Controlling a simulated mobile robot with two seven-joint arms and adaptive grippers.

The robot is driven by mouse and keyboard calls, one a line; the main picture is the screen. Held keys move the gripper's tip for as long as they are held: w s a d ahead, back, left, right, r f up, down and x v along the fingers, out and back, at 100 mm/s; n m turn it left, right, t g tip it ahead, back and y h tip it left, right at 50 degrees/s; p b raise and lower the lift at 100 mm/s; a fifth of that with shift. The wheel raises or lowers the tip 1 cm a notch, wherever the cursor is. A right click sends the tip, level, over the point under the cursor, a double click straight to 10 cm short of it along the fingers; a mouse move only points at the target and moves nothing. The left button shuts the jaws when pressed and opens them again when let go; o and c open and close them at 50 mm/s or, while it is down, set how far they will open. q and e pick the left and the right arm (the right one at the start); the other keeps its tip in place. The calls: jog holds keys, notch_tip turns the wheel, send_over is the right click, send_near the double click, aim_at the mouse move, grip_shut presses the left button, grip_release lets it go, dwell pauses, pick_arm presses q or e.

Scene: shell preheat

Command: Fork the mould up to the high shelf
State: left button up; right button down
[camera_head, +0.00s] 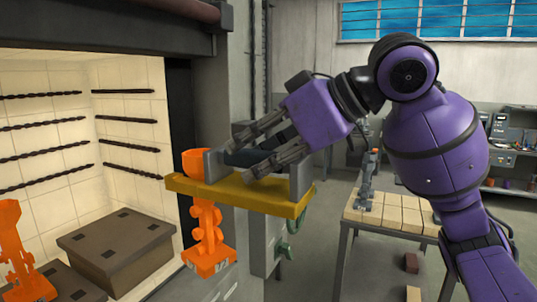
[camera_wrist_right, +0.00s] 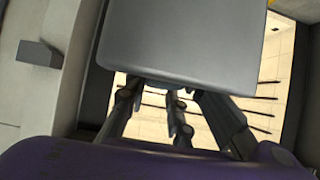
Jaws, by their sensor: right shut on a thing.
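My right gripper (camera_head: 249,157) is shut on the dark handle bar of a yellow fork tool (camera_head: 265,200), between the tool's two grey upright plates. An orange mould (camera_head: 207,222) is at the fork's left end. Its cup shows above the yellow plate and its stem and base hang below, roughly upright, outside the oven. How the fork bears it is hidden. In the right wrist view a grey plate (camera_wrist_right: 185,40) covers the upper middle, with my right gripper (camera_wrist_right: 155,112) below it; the mould is not visible there. My left gripper is in neither view.
The open oven (camera_head: 125,90) has pale tiled walls with dark twisted bars. Inside stand a tall dark block (camera_head: 118,240) and a lower one (camera_head: 62,285). Another orange mould (camera_head: 18,250) stands at the left edge. A tile-topped table (camera_head: 400,212) is at the right.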

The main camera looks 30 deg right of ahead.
jog(key=w+a+f, duration=0.1)
jog(key=w+a, duration=0.9)
jog(key=w, duration=0.3)
jog(key=w+a+f, duration=0.1)
jog(key=w+a, duration=0.9)
jog(key=w, duration=0.4)
jog(key=shift+w+f, duration=0.25)
jog(key=shift+f, duration=0.05)
dwell(1.8)
jog(key=shift+f, duration=0.6)
dwell(1.9)
jog(key=shift+f, duration=0.8)
